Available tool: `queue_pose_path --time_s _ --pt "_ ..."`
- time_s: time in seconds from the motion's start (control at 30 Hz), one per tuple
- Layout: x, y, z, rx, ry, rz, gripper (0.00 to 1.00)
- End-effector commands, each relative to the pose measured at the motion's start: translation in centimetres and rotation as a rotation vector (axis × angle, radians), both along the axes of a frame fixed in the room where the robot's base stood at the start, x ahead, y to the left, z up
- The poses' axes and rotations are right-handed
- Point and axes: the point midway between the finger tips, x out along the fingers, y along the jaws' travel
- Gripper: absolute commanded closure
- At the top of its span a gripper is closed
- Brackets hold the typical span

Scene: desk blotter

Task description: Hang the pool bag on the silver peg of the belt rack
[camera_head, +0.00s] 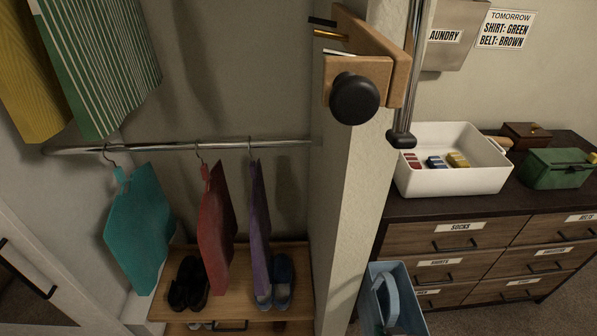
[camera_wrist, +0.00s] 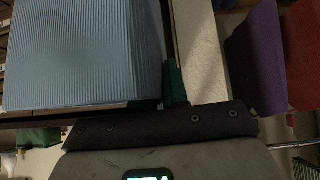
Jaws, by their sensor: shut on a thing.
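In the wrist view my gripper (camera_wrist: 172,98) is shut at the edge of a pale blue ribbed thing (camera_wrist: 85,50), which looks like the pool bag. The fingertips and the grasp are hidden. In the head view a pale blue open shape with a rounded loop (camera_head: 385,290) shows at the bottom edge; it may be the same bag, but I cannot tell. The wooden belt rack (camera_head: 400,75) is on the pale post, with a large black knob (camera_head: 354,98) in front and a brass peg (camera_head: 330,36) behind. I cannot clearly make out the silver peg.
Teal (camera_head: 140,225), red (camera_head: 215,235) and purple (camera_head: 260,215) things hang from a closet rail (camera_head: 180,147). Shoes (camera_head: 188,283) stand below. The pale post (camera_head: 355,200) divides closet from dresser (camera_head: 450,245), which bears a white bin (camera_head: 455,180) and green box (camera_head: 555,170). A silver pole (camera_head: 412,65) stands beside the rack.

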Motion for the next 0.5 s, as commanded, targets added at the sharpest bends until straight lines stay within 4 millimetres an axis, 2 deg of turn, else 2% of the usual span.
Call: queue_pose_path --time_s 0.37,0.5 --pt "0.03 -0.04 -0.01 0.000 -0.002 -0.001 1.00" --pt "-0.24 -0.71 -0.94 0.000 -0.001 -0.013 1.00"
